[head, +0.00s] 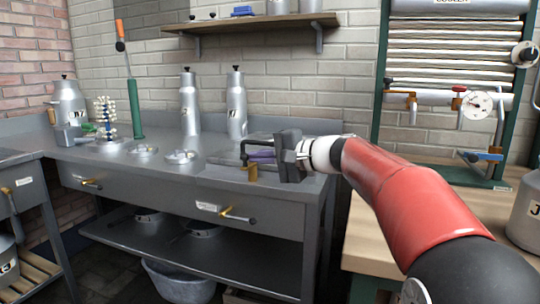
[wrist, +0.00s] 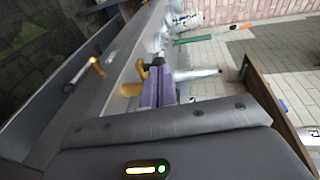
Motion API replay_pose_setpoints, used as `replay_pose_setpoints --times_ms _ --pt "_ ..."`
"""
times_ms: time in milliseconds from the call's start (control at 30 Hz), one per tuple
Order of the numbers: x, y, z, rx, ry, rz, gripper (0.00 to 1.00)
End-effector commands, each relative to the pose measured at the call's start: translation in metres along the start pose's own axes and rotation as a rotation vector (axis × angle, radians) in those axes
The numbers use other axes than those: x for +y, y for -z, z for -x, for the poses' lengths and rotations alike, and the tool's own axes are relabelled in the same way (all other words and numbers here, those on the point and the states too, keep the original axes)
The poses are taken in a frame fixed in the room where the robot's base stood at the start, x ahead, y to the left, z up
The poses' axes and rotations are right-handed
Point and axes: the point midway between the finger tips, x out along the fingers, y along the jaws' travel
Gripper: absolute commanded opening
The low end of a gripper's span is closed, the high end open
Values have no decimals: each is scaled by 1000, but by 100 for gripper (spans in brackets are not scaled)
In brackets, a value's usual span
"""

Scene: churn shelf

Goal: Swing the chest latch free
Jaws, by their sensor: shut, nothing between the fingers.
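My gripper (head: 252,156) reaches left from the red arm over the right part of the grey workbench. Its two purple fingers are together with nothing between them; they also show in the wrist view (wrist: 160,82). A yellow and black fitting (head: 252,173), which looks like the latch, is at the bench edge just below the fingers. In the wrist view its yellow hooked part (wrist: 146,68) lies close to the fingertips, and a yellow round part (wrist: 131,90) is left of them. I cannot tell whether the fingers touch it. The dark gripper body hides part of the area.
Two metal bottles (head: 189,105) (head: 237,107) stand at the back of the bench (head: 140,168), with small dishes (head: 181,157) in front. Drawer handles (head: 238,217) (head: 86,183) stick out from the front. A wooden shelf (head: 250,22) hangs above. A cooler rack (head: 450,95) stands at right.

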Motion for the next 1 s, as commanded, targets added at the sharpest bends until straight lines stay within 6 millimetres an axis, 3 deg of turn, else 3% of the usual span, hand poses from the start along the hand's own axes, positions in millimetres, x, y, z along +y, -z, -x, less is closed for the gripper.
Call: replay_pose_setpoints --times_ms 1000 --pt "0 -7 -6 126 2 -20 0"
